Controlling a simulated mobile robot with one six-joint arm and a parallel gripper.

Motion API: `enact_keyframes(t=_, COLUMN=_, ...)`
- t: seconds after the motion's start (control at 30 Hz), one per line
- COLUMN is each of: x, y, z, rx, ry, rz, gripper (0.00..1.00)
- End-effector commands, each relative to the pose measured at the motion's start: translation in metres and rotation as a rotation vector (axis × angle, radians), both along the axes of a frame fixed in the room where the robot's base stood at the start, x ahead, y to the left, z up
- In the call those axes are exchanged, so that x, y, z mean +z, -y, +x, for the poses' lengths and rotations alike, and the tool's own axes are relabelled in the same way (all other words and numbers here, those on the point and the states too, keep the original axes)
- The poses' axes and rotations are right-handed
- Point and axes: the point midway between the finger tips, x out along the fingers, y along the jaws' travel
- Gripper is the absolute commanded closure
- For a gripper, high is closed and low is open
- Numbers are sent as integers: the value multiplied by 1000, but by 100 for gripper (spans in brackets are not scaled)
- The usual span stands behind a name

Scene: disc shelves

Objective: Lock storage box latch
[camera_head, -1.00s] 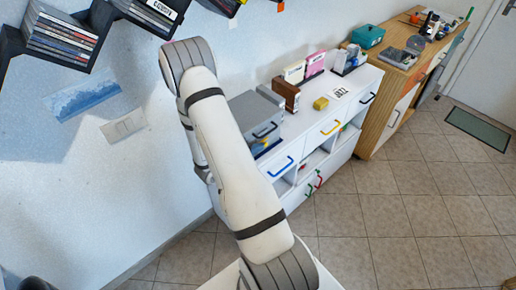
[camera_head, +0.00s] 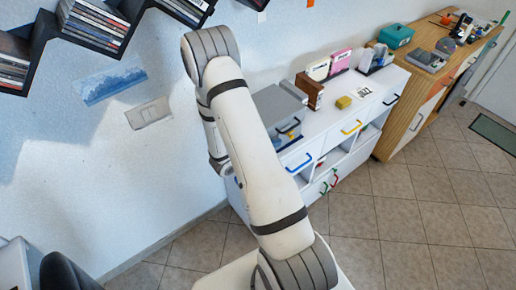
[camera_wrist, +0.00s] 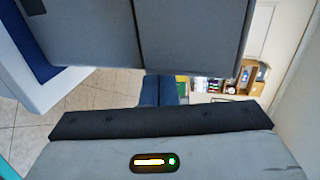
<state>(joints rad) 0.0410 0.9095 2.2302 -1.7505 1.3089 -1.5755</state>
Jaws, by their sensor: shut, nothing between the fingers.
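A grey box (camera_head: 277,112) stands on the left end of the white cabinet, partly hidden by my arm. It looks like the storage box, and a dark handle shows on its front. In the wrist view a large grey panelled surface with a seam, probably this box (camera_wrist: 190,35), fills the top. A dark part, perhaps a handle or latch, is cut off at the top left corner. My gripper (camera_wrist: 160,82) shows its blue-grey fingers shut and empty, close to the grey surface; contact cannot be told. The head view hides my gripper behind my arm.
The white cabinet (camera_head: 320,135) also bears a brown block, white and pink folders and a yellow block (camera_head: 343,103). A wooden cabinet (camera_head: 418,105) stands beyond it. Disc shelves (camera_head: 85,28) hang on the wall at upper left. Tiled floor is free at right.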

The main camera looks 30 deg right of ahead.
Motion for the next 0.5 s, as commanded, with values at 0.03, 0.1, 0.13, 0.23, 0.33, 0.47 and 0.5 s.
enact_keyframes(t=0.03, x=0, y=-14, z=1, rx=9, ry=5, rz=0, gripper=100)
enact_keyframes(t=0.1, x=4, y=-29, z=-2, rx=9, ry=5, rz=0, gripper=100)
enact_keyframes(t=0.13, x=6, y=-36, z=-3, rx=9, ry=6, rz=0, gripper=100)
enact_keyframes(t=0.23, x=11, y=-54, z=-6, rx=6, ry=5, rz=0, gripper=100)
enact_keyframes(t=0.33, x=16, y=-69, z=-9, rx=4, ry=4, rz=1, gripper=100)
enact_keyframes(t=0.47, x=20, y=-81, z=-11, rx=0, ry=3, rz=0, gripper=100)
enact_keyframes(t=0.5, x=21, y=-83, z=-12, rx=0, ry=2, rz=0, gripper=100)
